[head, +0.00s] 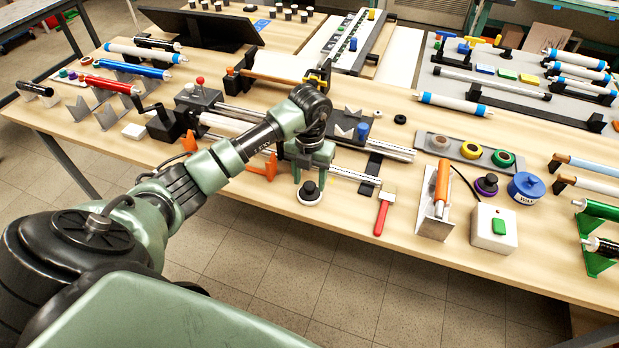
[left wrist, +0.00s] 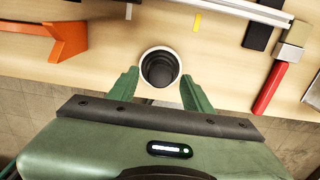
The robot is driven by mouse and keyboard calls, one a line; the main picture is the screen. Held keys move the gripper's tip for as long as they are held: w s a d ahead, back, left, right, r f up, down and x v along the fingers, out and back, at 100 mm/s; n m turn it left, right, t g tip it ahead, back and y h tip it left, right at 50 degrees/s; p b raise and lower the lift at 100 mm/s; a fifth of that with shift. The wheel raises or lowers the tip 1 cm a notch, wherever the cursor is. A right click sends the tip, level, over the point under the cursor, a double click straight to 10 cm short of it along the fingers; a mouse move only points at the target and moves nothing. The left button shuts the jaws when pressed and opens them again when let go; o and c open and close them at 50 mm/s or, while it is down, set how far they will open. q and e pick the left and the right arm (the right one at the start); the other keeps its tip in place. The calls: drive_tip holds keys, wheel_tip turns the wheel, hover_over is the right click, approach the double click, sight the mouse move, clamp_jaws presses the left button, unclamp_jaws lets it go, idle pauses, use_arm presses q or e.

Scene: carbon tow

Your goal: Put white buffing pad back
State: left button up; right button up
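The white buffing pad (head: 309,199) sits near the front edge of the wooden table and has a black knob on top. In the left wrist view the pad (left wrist: 143,61) shows as a white ring around the black knob, just beyond my fingertips. My left gripper (head: 311,178) is above the pad and points down at it. In the left wrist view its two green fingers (left wrist: 160,85) are apart, one to each side of the pad's near part, with nothing visibly held. My right gripper is not in view.
A red-handled tool (head: 384,212) lies right of the pad. An orange bracket (head: 266,168) stands to its left. A metal rail (head: 350,174) runs behind it. An orange-handled tool (head: 440,185), a purple-and-black pad (head: 487,185) and a blue tin (head: 526,188) are farther right.

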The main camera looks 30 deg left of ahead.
sight(310, 185)
use_arm(q)
drive_tip(key=shift+r, duration=0.3)
drive_tip(key=shift+w+r, duration=0.1)
drive_tip(key=shift+r, duration=0.25)
wheel_tip(310, 185, up, 11)
drive_tip(key=b, duration=0.2)
drive_tip(key=shift+d, duration=0.1)
